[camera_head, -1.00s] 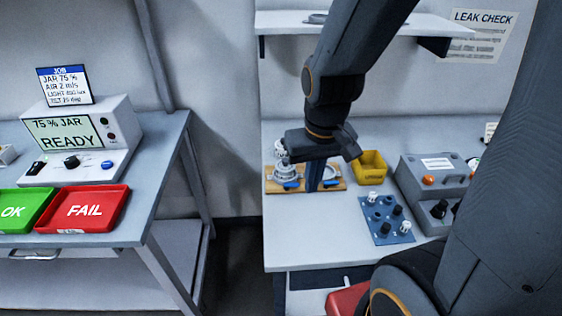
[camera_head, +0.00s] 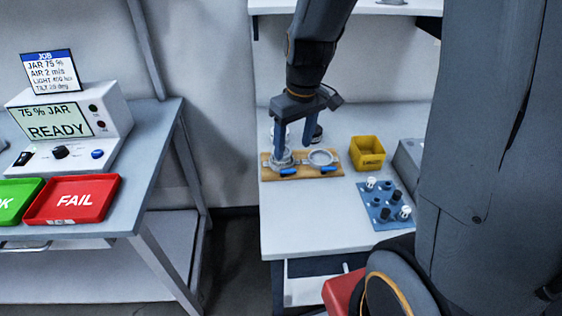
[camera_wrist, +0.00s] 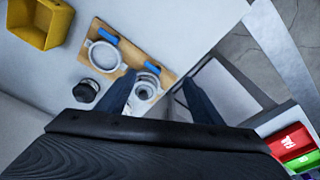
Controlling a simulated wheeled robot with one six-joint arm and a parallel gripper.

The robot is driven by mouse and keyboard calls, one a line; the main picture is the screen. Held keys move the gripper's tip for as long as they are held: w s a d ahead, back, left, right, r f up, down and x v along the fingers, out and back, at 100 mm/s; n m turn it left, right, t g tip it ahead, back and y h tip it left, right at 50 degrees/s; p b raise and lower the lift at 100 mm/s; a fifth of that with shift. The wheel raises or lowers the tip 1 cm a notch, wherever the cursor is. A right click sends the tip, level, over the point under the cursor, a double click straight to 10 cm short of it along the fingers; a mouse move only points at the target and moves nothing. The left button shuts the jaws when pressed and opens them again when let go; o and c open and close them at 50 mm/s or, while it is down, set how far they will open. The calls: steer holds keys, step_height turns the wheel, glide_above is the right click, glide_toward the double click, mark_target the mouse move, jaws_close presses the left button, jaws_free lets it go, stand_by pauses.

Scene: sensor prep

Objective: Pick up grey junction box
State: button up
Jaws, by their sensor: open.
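I cannot make out anything that is clearly a grey junction box. A grey box (camera_head: 407,166) stands at the right of the bench, mostly hidden behind my arm; whether it is a junction box I cannot tell. My gripper (camera_head: 294,145) is open above the wooden board at the back left of the bench. In the wrist view my gripper (camera_wrist: 158,78) has its fingers apart, with a ring-shaped clamp fitting (camera_wrist: 147,88) showing between them. I see nothing held.
The wooden board (camera_head: 332,174) carries two round fittings with blue handles. A dark round knob-like part (camera_wrist: 86,90) stands beside it. A yellow bin (camera_head: 367,160) and a blue panel with knobs (camera_head: 385,218) are to the right. A red FAIL tray (camera_head: 110,186) lies on the left table.

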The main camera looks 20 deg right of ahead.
mark_target(285, 154)
steer(key=w+f+n, duration=0.1)
steer(key=w, duration=0.1)
steer(key=w+f+n, duration=0.1)
steer(key=w, duration=0.2)
steer(key=w+f+n+b, duration=0.1)
steer(key=w, duration=0.2)
steer(key=shift+d, duration=0.1)
steer(key=shift+y, duration=0.3)
steer(key=shift+w+a+f+p, duration=0.1)
steer(key=shift+w+f+p, duration=0.25)
steer(key=shift+f, duration=0.85)
steer(key=shift+w+a+f+p, duration=0.1)
steer(key=shift+w+f+p, duration=0.2)
steer(key=shift+f, duration=0.95)
steer(key=shift+w+f+p, duration=0.25)
steer(key=shift+f+p, duration=0.1)
steer(key=shift+f, duration=0.85)
steer(key=c, duration=0.9)
